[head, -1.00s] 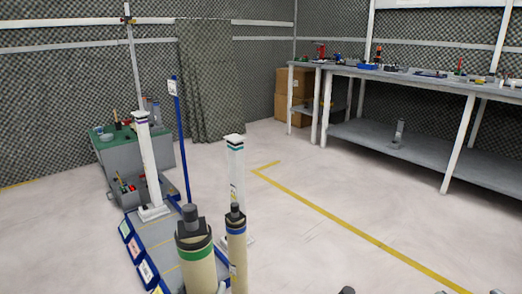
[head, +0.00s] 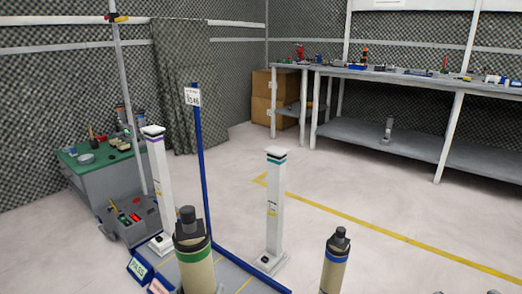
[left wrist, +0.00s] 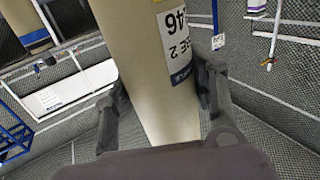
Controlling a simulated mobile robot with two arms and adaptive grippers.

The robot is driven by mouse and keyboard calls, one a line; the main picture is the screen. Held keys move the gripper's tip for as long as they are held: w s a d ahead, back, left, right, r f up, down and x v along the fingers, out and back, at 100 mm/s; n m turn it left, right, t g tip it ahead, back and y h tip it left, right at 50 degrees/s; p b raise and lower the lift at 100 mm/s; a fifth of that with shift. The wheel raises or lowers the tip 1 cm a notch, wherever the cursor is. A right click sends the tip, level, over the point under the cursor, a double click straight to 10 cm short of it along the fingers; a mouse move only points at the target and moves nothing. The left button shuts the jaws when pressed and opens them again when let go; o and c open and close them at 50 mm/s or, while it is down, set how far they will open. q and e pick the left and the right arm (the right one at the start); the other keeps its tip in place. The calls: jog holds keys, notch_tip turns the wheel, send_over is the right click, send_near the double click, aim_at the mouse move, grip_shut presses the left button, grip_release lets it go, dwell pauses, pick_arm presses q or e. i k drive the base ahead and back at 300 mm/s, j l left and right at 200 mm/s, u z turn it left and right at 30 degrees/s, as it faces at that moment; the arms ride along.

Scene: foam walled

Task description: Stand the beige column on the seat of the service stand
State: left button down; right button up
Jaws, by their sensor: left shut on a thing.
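A beige column with a green band (head: 195,268) and dark top stands upright at the bottom of the head view. In the left wrist view a beige column (left wrist: 145,70) with a white label runs between the fingers of my left gripper (left wrist: 160,105), which is shut on it. This appears to be the green-banded one; its lower end is hidden. The service stand appears to be the grey platform with blue edging (head: 238,270) and a blue pole with a tag, behind the column. Its seat is not clearly seen. My right gripper is out of view.
A second beige column with a blue band (head: 335,265) is at the lower right; its support is hidden. White posts with purple (head: 158,190) and teal (head: 274,210) bands flank the platform. A green-topped cabinet (head: 90,175) is left. Floor at right is clear.

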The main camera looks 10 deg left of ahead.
aim_at(145, 211)
jog(key=i+j+z, duration=0.1)
jog(key=j+z, duration=0.35)
jog(key=j, duration=1.6)
jog(key=i+j+z, duration=0.1)
jog(key=j, duration=0.5)
jog(key=i+j+z, duration=0.1)
jog(key=j, duration=0.55)
jog(key=i+j+z, duration=0.15)
jog(key=j, duration=0.45)
